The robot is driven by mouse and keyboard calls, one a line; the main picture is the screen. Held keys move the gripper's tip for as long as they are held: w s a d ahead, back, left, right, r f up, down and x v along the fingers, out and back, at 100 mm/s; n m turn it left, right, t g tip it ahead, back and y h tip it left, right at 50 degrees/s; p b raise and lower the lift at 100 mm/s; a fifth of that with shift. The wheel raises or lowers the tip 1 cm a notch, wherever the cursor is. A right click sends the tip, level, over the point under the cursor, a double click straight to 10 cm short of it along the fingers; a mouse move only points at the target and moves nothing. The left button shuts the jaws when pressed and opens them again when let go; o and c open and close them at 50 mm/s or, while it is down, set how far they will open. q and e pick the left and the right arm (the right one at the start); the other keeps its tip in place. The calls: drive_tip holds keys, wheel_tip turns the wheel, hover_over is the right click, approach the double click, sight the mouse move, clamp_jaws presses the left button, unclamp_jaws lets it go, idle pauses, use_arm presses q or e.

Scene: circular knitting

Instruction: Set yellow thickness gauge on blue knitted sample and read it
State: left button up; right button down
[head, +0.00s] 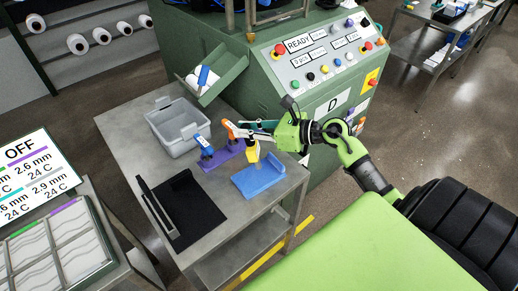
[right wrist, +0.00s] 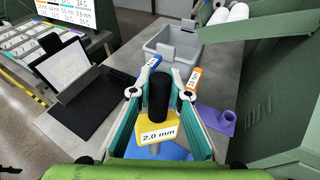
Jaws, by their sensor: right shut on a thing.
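The yellow thickness gauge (head: 252,151) has a black handle and a face reading "2.0 mm", legible in the right wrist view (right wrist: 158,132). My right gripper (head: 262,130) is shut on its black handle; the fingers close on both sides of it in the right wrist view (right wrist: 160,95). The gauge is upright over the blue knitted sample (head: 260,180), near its back edge. The sample also shows below the gauge in the right wrist view (right wrist: 178,152). I cannot tell whether the gauge's foot touches it. My left gripper is not in view.
Beside the gauge, a blue-topped gauge (head: 204,146) and an orange one (head: 230,129) stand by a purple piece (head: 222,156). A grey bin (head: 170,135) sits behind. A black mat with an upright plate (head: 185,215) lies left. The green machine (head: 285,75) stands close behind.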

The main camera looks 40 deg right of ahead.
wheel_tip(320, 180, up, 7)
drive_tip(key=p, duration=0.5)
idle(0.3)
idle(0.4)
